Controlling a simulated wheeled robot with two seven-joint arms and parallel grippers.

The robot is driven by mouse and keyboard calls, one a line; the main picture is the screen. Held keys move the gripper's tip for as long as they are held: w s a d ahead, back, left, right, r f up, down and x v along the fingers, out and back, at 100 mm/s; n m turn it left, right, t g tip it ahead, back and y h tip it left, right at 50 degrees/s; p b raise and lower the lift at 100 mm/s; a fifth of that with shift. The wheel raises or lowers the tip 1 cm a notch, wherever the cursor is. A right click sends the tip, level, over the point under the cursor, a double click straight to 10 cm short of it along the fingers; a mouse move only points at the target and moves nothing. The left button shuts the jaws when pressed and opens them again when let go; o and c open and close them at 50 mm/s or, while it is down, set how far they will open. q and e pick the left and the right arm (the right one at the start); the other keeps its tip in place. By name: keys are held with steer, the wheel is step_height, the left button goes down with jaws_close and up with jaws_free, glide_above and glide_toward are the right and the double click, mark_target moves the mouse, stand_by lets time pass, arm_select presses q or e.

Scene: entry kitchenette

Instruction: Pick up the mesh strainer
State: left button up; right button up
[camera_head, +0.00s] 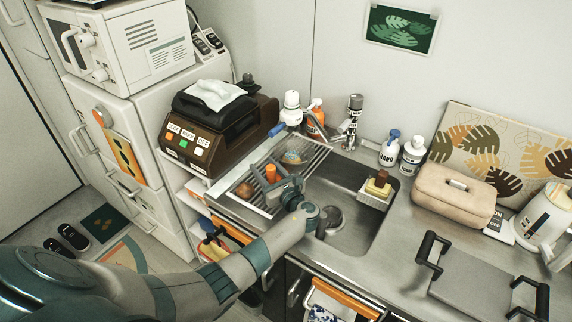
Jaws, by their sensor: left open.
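My left gripper (271,184) is open above the wire drying rack (318,160) on the left of the sink. An upright orange piece (271,173) shows at its jaws; I cannot tell whether they touch it. A small rounded, bowl-like thing (295,157), which looks like the mesh strainer, lies on the rack behind the gripper. It is too small to make out its mesh or handle clearly. A brown round thing (244,189) sits on the rack left of the gripper. The gripper and wrist hide part of the rack. My right gripper is not in view.
The sink basin (350,190) is right of the rack, with a sponge holder (376,190) on its right edge. Bottles and the faucet (335,134) stand behind. A brown appliance (218,130) stands at the left. A beige case (453,194) is on the right counter.

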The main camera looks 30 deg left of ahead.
arm_select(q)
steer(key=shift+a, duration=0.15)
stand_by(0.3)
jaws_close()
steer(key=shift+w, duration=0.1)
steer(key=shift+r, duration=0.1)
steer(key=shift+r, duration=0.1)
